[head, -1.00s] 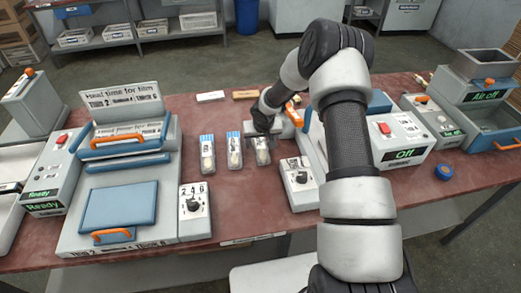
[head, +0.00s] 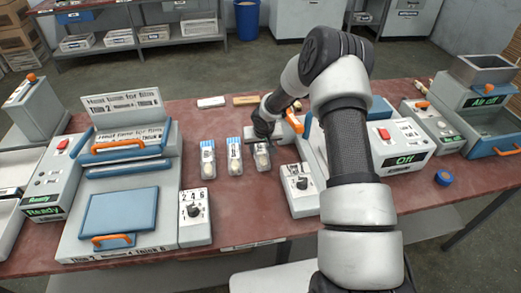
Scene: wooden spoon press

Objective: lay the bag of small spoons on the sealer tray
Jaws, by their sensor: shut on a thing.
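Three clear bags with blue tops lie in a row on the red-brown table: a left bag (head: 208,160), a middle bag (head: 235,160) and a right bag (head: 262,159). Each holds pale contents; I cannot read which has small spoons. My gripper (head: 264,139) is at the top end of the right bag, shut on it, with the bag still low at the table. The fingertips are mostly hidden by the wrist. The left sealer has a blue pad (head: 120,212) with an orange handle, a raised sign (head: 125,104) and a green "Ready" display (head: 44,212).
A dial box (head: 194,217) stands between the left sealer and the bags. Another dial box (head: 299,190) and a machine reading "Off" (head: 403,160) stand right, partly behind my arm. Bare table lies in front of the bags.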

